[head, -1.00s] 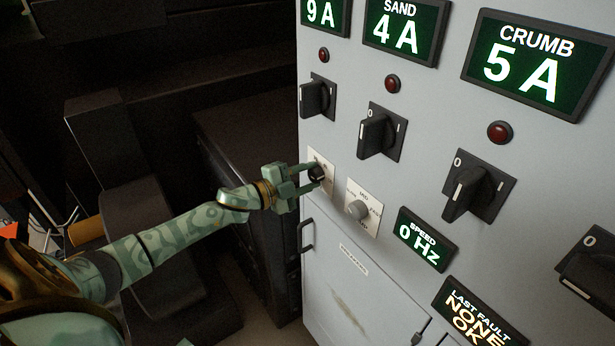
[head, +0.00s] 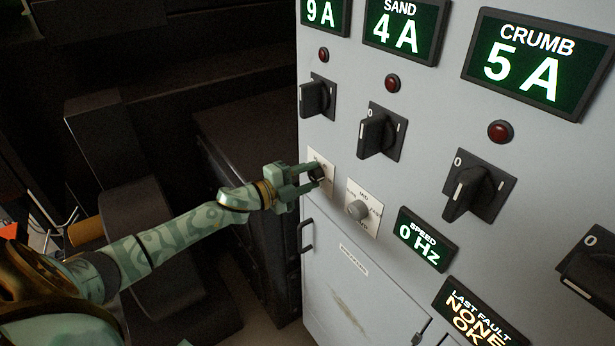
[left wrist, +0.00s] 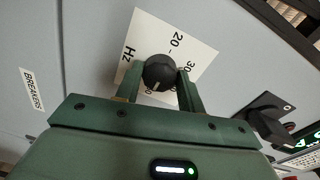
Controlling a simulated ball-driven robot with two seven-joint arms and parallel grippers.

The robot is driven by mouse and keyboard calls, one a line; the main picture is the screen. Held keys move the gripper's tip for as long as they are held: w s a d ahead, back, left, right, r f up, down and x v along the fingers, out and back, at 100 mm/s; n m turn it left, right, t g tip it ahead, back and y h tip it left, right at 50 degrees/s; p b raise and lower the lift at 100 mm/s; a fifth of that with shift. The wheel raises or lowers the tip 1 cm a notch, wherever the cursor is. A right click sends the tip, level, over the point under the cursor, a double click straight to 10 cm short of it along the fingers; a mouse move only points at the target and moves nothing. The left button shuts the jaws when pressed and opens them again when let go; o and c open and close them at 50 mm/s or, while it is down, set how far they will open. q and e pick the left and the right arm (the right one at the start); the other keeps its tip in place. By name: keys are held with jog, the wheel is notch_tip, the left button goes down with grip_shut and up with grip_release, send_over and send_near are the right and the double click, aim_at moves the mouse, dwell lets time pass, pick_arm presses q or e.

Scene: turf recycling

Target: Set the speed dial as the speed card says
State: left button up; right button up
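The speed dial is a small black knob (head: 316,173) on a white plate marked in Hz, low on the left of the grey cabinet. In the left wrist view the knob (left wrist: 159,72) sits between my fingers, with "20" and "30" on its plate; its white mark points down toward a partly hidden number. My left gripper (head: 314,174) has a finger on each side of the knob and appears closed on it. The speed display (head: 422,239) reads 0 Hz. I see no speed card. My right gripper is out of view.
A grey knob (head: 357,209) with a MID mark is just right of the dial. Black switches (head: 378,134) and red lamps (head: 392,83) are above. A door handle (head: 306,236) is below. The last-fault display (head: 478,318) reads NONE OK.

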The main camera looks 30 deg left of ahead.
pick_arm(q)
jog(key=shift+o, duration=1.4)
jog(key=f+v, duration=0.1)
jog(key=v, duration=1.5)
jog(key=shift+s+r+b, duration=0.15)
jog(key=shift+r+b, duration=0.25)
jog(key=shift+b, duration=0.05)
